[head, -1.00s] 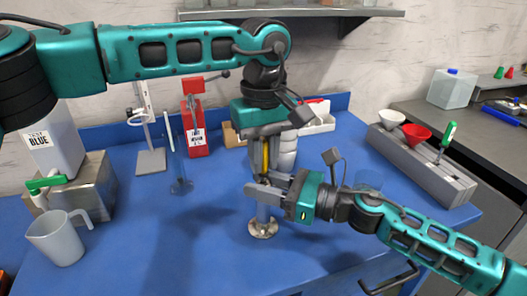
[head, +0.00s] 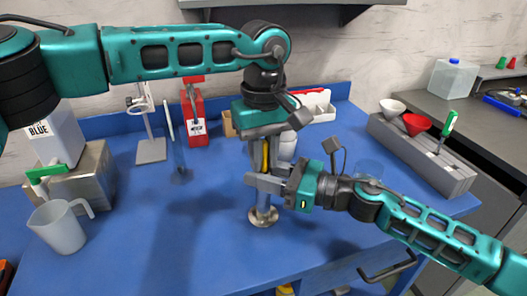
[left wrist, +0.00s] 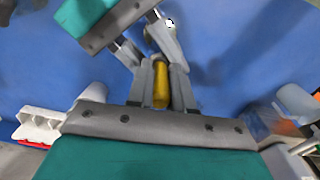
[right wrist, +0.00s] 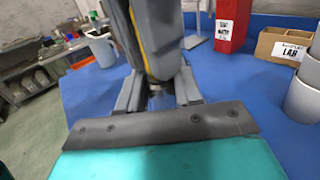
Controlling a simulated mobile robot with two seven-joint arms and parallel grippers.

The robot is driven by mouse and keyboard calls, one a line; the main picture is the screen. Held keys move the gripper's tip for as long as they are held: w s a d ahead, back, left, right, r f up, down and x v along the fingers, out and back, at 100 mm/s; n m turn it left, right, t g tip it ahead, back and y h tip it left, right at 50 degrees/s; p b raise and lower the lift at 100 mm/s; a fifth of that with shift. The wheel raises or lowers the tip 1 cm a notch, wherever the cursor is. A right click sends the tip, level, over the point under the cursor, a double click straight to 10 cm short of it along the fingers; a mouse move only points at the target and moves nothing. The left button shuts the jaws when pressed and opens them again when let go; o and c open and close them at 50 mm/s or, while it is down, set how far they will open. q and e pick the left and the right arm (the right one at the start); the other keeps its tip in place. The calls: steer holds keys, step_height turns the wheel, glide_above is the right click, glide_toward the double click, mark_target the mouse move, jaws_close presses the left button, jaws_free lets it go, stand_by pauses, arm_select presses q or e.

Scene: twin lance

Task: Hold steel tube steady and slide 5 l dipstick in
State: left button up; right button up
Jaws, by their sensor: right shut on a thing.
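The steel tube (head: 263,203) stands upright on a round flanged foot on the blue bench. My right gripper (head: 264,186) is shut on the tube from the right, near its upper part. In the right wrist view a little of the tube (right wrist: 157,93) shows between the fingers. My left gripper (head: 263,146) points down just above and is shut on the yellow grip of the 5 l dipstick (head: 264,157). The yellow grip also shows between the fingers in the left wrist view (left wrist: 161,85). The dipstick's lower end and the tube's mouth are hidden by the right gripper.
A clear jug (head: 57,228) stands at the left, near a steel block (head: 82,180). A slim glass cylinder (head: 178,150), a red box (head: 194,115) and white bins (head: 315,108) stand behind. A grey rack (head: 425,160) with funnels is at the right. The front bench is clear.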

arm_select(q)
steer(key=o, duration=0.4)
steer(key=shift+f, duration=0.1)
steer(key=shift+s+d, duration=0.1)
step_height(320, 180, up, 28)
steer(key=n, duration=0.2)
stand_by(0.9)
arm_select(e)
steer(key=o, duration=1.2)
